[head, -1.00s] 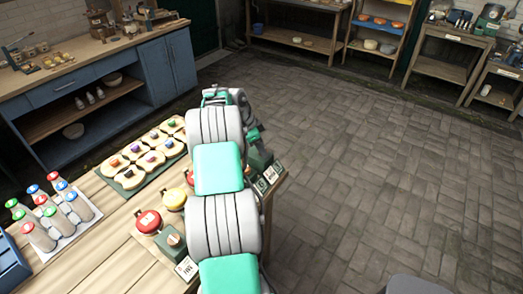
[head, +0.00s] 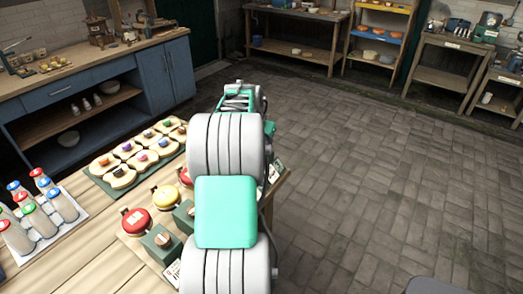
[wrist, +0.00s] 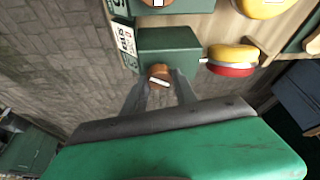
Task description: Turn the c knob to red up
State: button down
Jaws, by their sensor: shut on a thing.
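In the wrist view a dark green box (wrist: 172,50) carries a round copper-brown knob (wrist: 158,73) with a pale mark on its face. My gripper (wrist: 159,80) is shut on this knob, one finger on each side of it. A white label (wrist: 124,42) with dark print is on the box's left side; I cannot read a letter c there for certain. No red mark shows on the knob. In the head view my arm hides the gripper and this knob.
In the head view another green box (head: 160,245) with a brown knob stands at the front. A red round pot (head: 136,222) and a yellow one (head: 166,197) stand nearby. Bottles with coloured caps (head: 62,205) are at left. Open floor (head: 390,190) lies right of the table.

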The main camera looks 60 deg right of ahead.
jog(key=n, duration=0.1)
jog(key=n+t+b, duration=0.1)
jog(key=n, duration=0.1)
jog(key=shift+s+f+n, duration=0.1)
jog(key=shift+s+n, duration=0.05)
jog(key=shift+n, duration=0.15)
jog(key=shift+n+t+y+b, duration=0.3)
jog(key=shift+n+t+y, duration=0.3)
jog(key=shift+n, duration=0.9)
jog(key=c, duration=1)
grip_release()
jog(key=shift+r, duration=0.2)
jog(key=v, duration=0.7)
jog(key=shift+s+r+b, duration=0.2)
jog(key=shift+r+b, duration=0.05)
jog(key=shift+b, duration=0.2)
jog(key=shift+a, duration=0.15)
